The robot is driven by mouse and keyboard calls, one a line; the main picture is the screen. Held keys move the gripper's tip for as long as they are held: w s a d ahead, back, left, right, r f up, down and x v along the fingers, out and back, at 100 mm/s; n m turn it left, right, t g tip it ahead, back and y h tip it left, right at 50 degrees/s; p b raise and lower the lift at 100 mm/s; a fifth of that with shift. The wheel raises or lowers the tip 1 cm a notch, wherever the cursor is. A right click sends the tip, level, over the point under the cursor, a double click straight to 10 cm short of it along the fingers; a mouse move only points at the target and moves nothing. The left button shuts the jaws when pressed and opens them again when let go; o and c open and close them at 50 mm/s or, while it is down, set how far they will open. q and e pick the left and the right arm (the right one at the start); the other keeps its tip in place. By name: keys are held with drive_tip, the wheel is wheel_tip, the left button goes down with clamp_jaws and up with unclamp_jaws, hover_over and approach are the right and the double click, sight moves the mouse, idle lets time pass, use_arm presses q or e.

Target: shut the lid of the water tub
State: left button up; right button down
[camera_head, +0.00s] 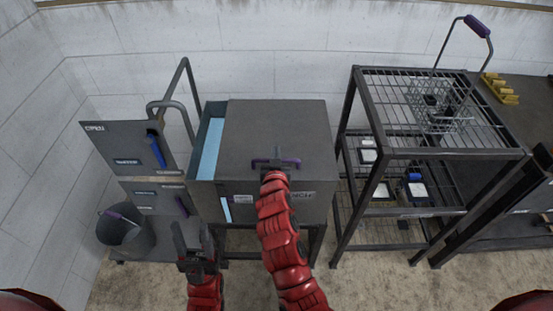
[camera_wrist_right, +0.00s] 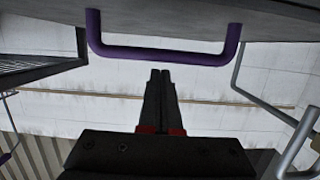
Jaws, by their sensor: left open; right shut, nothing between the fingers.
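The water tub (camera_head: 207,181) is a grey metal box at the centre of the head view. Its dark grey lid (camera_head: 275,125) covers most of the top, and a strip of light blue water (camera_head: 211,148) shows along the left side. A purple handle (camera_head: 290,162) is on the lid near its front; the right wrist view shows this handle (camera_wrist_right: 165,55) as a U-shaped bar. My right gripper (camera_head: 277,153) is shut and empty at the handle, its fingertips (camera_wrist_right: 160,73) close to the bar; I cannot tell if they touch. My left gripper (camera_head: 190,232) is open and empty, low in front of the tub's left side.
A grey cabinet (camera_head: 128,143) with a blue handle and a bucket (camera_head: 125,238) stand at the left. Bent grey pipes (camera_head: 180,85) rise behind the tub's left side. A wire-shelf rack (camera_head: 425,112) with a basket stands close on the right. Floor shows in front.

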drive_tip(key=r+b+v, duration=0.2)
drive_tip(key=v, duration=0.7)
drive_tip(key=shift+r, duration=0.15)
